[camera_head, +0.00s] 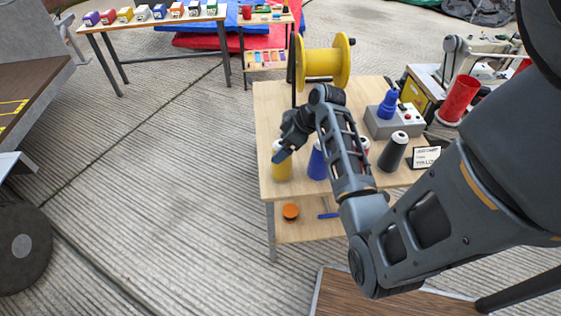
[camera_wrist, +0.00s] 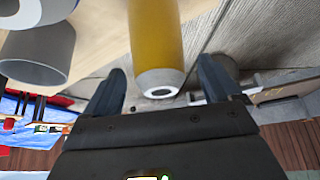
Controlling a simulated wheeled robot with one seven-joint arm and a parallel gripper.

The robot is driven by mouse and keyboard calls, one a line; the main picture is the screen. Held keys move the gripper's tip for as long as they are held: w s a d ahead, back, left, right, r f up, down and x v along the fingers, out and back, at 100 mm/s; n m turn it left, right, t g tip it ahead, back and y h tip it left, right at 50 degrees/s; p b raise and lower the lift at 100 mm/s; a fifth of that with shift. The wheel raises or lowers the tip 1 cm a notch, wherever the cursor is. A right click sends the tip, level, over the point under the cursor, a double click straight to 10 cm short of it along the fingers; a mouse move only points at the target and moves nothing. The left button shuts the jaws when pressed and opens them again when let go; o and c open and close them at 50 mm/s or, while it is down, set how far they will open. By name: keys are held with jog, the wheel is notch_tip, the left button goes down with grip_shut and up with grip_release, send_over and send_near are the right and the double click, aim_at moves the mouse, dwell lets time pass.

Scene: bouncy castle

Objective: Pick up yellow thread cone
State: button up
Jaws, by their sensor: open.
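The yellow thread cone (camera_head: 281,172) stands upright at the front left corner of the wooden table (camera_head: 268,108). My gripper (camera_head: 280,155) is at the cone's upper part in the head view, partly covering it. In the wrist view the yellow cone (camera_wrist: 156,35) appears with its pale tip pointing down toward the palm. My open gripper (camera_wrist: 162,70) has one finger on each side of the cone's tip end. A gap shows on both sides in that picture; contact cannot be seen.
A blue cone (camera_head: 317,163) stands close right of the yellow one. A black cone (camera_head: 393,152) and a grey box with a blue spool (camera_head: 388,104) stand farther right. A large yellow reel (camera_head: 322,64) rises behind my gripper. Open floor lies left.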

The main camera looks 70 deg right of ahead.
aim_at(282, 173)
jog(key=x, duration=0.3)
jog(key=c, duration=1.7)
